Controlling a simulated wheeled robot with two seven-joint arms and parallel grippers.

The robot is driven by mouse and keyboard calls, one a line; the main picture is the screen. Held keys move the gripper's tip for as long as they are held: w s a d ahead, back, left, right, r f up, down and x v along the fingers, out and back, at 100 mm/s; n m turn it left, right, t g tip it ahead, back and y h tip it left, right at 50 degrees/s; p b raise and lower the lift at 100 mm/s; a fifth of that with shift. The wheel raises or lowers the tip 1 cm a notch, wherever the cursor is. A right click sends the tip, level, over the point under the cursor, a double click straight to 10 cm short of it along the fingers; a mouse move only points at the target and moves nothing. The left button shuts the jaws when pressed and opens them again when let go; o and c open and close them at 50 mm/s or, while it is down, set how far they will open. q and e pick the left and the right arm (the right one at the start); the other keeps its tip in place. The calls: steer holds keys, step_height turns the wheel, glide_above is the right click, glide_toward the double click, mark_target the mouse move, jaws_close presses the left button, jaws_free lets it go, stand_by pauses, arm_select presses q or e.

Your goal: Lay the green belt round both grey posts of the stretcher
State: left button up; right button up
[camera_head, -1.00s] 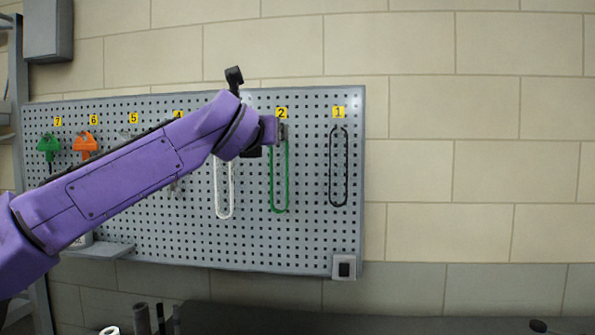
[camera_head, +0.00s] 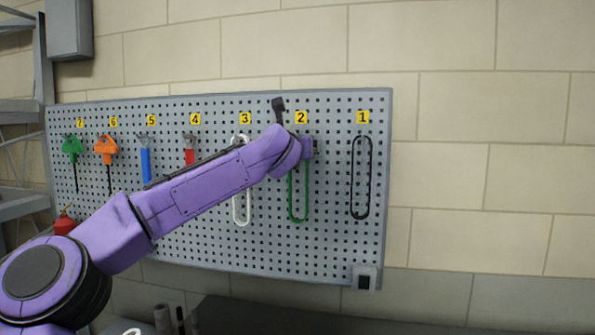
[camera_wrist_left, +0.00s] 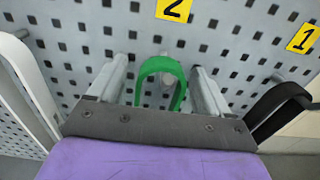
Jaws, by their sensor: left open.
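The green belt (camera_head: 298,200) hangs in a long loop on the pegboard (camera_head: 330,245) below the yellow label 2. In the left wrist view the top of the green belt (camera_wrist_left: 162,68) loops over a peg. My left gripper (camera_wrist_left: 160,80) is open there, with one finger on each side of the belt's top and gaps to both sides. In the head view my left gripper (camera_head: 308,148) is at the upper end of the belt and partly hidden by my wrist. The stretcher and its grey posts are not in view. My right gripper is not in view.
A white belt (camera_head: 241,208) hangs at label 3 and a black belt (camera_head: 361,180) at label 1, on either side. Several tools, including an orange-handled one (camera_head: 105,148), hang further left. A dark surface (camera_head: 270,315) lies below the board.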

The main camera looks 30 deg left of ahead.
arm_select(q)
steer(key=shift+s, duration=0.1)
steer(key=shift+d, duration=0.1)
steer(key=c, duration=1.4)
steer(key=shift+o, duration=0.2)
steer(key=shift+r, duration=0.1)
